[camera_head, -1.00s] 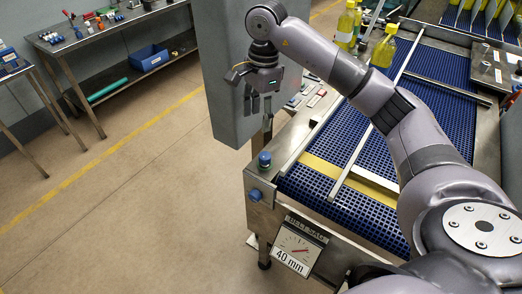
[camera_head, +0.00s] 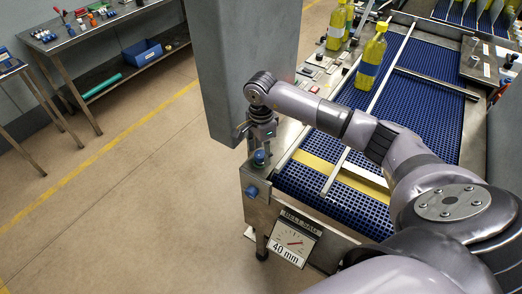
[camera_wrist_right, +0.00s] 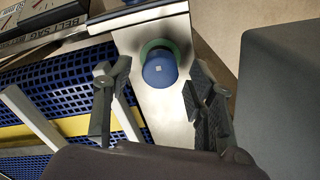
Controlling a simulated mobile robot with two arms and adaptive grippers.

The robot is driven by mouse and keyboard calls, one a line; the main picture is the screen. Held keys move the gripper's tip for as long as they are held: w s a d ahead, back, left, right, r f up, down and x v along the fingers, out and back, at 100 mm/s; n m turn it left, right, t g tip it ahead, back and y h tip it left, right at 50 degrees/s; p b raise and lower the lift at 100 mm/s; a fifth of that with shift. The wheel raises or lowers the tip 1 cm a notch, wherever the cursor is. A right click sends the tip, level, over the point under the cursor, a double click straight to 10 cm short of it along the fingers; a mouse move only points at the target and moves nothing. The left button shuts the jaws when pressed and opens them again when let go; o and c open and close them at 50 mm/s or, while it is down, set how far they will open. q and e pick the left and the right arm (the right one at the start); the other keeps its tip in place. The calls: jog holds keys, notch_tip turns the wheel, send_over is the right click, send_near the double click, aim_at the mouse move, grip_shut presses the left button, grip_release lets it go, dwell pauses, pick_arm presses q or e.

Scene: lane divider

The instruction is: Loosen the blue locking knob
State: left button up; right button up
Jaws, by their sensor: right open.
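A round blue knob (camera_head: 261,157) stands on top of the steel frame's near left corner. In the right wrist view this blue knob (camera_wrist_right: 160,72) has a small pale square on its top and a green ring around its base. A second blue knob (camera_head: 251,192) is on the side of the same corner. My right gripper (camera_head: 260,146) is just above the top knob, pointing down. In the right wrist view its open fingers (camera_wrist_right: 150,82) stand on either side of the knob, with visible gaps. My left gripper is not in view.
A blue mesh conveyor belt (camera_head: 330,201) with a steel divider rail (camera_head: 338,172) lies right of the knob. Yellow bottles (camera_head: 371,60) stand farther back. A grey column (camera_head: 240,60) rises close behind the gripper.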

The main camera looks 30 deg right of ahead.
jog(key=shift+f, duration=1)
jog(key=c, duration=1.2)
